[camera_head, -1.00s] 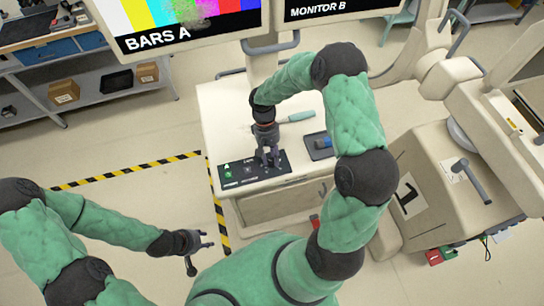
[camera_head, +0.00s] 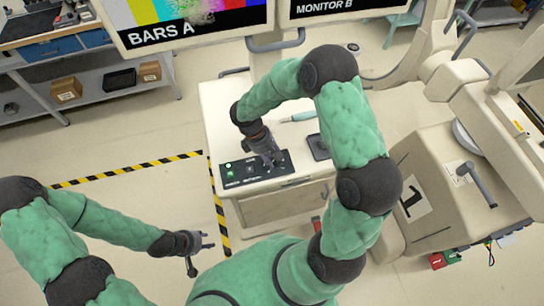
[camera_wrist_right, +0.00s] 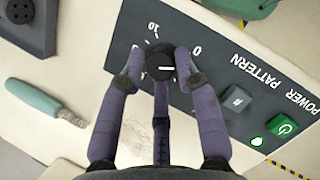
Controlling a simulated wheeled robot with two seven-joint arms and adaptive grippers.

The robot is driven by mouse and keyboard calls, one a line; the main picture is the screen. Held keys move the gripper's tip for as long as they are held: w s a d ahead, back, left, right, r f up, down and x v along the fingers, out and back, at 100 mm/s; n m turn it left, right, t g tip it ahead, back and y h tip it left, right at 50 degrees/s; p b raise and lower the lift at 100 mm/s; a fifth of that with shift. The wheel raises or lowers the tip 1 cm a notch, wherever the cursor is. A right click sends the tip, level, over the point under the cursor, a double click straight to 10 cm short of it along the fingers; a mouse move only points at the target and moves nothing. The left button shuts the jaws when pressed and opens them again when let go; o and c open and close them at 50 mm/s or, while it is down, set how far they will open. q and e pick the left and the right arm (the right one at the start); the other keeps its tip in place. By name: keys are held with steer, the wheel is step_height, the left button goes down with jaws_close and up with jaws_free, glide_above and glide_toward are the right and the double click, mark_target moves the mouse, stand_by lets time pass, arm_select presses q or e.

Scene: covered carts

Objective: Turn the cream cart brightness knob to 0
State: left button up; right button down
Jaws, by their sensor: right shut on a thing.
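The cream cart (camera_head: 213,100) stands in front of me with a black control panel (camera_head: 238,178) on its top. In the right wrist view the panel (camera_wrist_right: 235,60) carries a black brightness knob (camera_wrist_right: 157,72) with a white pointer line. The line points to the right, a little below the printed 0; a 10 is printed at the knob's upper left. My right gripper (camera_wrist_right: 160,64) is shut on the knob, fingers on both sides of it. It also shows in the head view (camera_head: 272,160). My left gripper (camera_head: 205,241) is open and empty, over the floor left of the cart.
A green power button (camera_wrist_right: 283,126) and a grey pattern button (camera_wrist_right: 237,99) sit beside the knob. A teal-handled brush (camera_wrist_right: 40,100) and a dark tray (camera_head: 317,147) lie on the cart. A monitor (camera_head: 190,35) hangs behind; a large cream machine (camera_head: 430,150) stands right.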

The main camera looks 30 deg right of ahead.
steer(key=n, duration=0.1)
steer(key=s+n+h, duration=0.1)
steer(key=n, duration=0.1)
steer(key=shift+f+t, duration=0.15)
steer(key=shift+t, duration=0.25)
steer(key=shift+n+b, duration=0.3)
steer(key=shift+n, duration=0.2)
steer(key=c, duration=1.2)
jaws_free()
steer(key=shift+c, duration=0.2)
steer(key=o, duration=0.3)
steer(key=shift+d, duration=0.1)
steer(key=shift+w, duration=0.1)
